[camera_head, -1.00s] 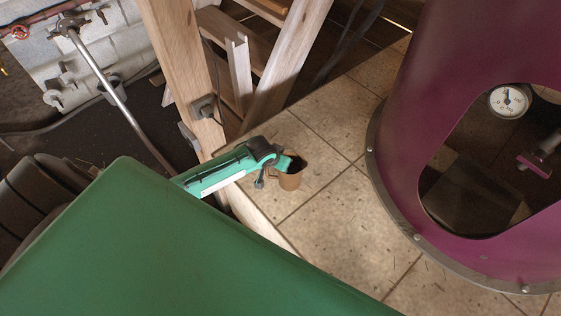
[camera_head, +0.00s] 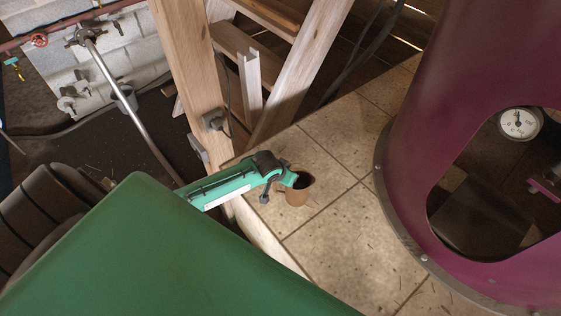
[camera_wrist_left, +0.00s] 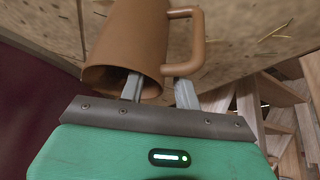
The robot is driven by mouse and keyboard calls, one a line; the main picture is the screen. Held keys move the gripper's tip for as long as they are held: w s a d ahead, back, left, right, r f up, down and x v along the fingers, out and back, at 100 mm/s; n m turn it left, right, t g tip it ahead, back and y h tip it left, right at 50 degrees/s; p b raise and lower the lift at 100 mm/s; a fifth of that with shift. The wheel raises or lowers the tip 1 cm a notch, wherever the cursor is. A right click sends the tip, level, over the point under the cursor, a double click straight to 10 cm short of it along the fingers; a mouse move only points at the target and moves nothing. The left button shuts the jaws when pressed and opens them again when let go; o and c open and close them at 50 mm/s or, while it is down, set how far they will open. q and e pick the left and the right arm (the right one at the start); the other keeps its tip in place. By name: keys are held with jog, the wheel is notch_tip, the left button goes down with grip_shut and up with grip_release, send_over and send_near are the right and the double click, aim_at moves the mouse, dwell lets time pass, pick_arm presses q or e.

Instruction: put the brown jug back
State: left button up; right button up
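The brown jug (camera_head: 297,193) is on the tiled ledge, at the end of my left arm. Its dark mouth faces up in the head view. In the left wrist view the jug (camera_wrist_left: 138,38) has its mouth towards me and its handle on the right. My left gripper (camera_wrist_left: 159,90) is at its rim, with one finger in the mouth and the other outside, near the handle. The fingers are apart, with visible gaps beside the wall. In the head view my left gripper (camera_head: 288,179) partly covers the jug. My right gripper is out of view.
A purple still body (camera_head: 415,150) with a gauge (camera_head: 519,124) stands to the right of the jug. Wooden posts (camera_head: 188,65) rise behind the ledge at the left. Tiles (camera_head: 345,245) in front of the still are clear.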

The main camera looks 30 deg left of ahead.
pick_arm(q)
jog(key=v, duration=1)
jog(key=shift+r, duration=0.2)
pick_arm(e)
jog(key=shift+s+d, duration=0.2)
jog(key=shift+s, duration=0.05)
pick_arm(q)
jog(key=shift+s, duration=0.1)
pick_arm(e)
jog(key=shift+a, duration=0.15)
